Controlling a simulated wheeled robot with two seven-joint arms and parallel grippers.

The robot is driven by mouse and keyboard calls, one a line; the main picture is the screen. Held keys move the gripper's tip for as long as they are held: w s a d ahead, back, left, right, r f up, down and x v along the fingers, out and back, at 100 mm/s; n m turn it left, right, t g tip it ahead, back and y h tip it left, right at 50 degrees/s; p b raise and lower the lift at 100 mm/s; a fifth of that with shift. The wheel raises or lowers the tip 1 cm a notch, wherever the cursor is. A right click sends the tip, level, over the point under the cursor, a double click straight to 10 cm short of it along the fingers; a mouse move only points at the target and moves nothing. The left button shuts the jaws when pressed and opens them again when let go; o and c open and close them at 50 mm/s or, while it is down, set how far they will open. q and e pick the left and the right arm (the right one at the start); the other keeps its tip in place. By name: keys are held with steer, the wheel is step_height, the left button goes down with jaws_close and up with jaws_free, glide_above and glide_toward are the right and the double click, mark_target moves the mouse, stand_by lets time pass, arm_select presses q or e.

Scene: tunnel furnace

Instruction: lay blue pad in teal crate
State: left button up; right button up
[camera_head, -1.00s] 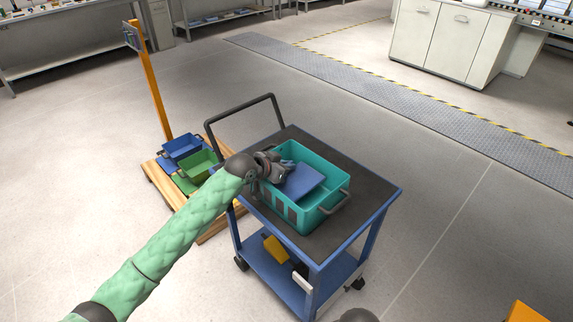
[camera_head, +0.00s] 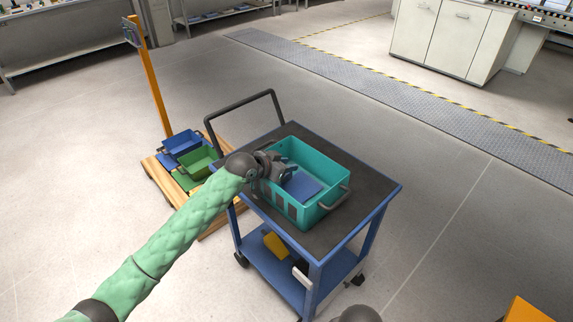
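The teal crate (camera_head: 335,171) stands on the dark top of a blue cart, its open side up. The blue pad (camera_head: 304,188) is inside the crate, low between its walls, and looks roughly flat. Its left part is hidden behind my gripper. My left gripper (camera_head: 287,172) reaches over the crate's left wall, with its fingertips at the pad's upper left. The fingers are small and dark, and I cannot tell whether they touch the pad. My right gripper is not in view.
The blue cart (camera_head: 378,205) has a black push handle (camera_head: 240,104) at its far left and a yellow item (camera_head: 275,245) on its lower shelf.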

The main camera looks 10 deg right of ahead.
arm_select(q)
steer(key=shift+r, duration=0.1)
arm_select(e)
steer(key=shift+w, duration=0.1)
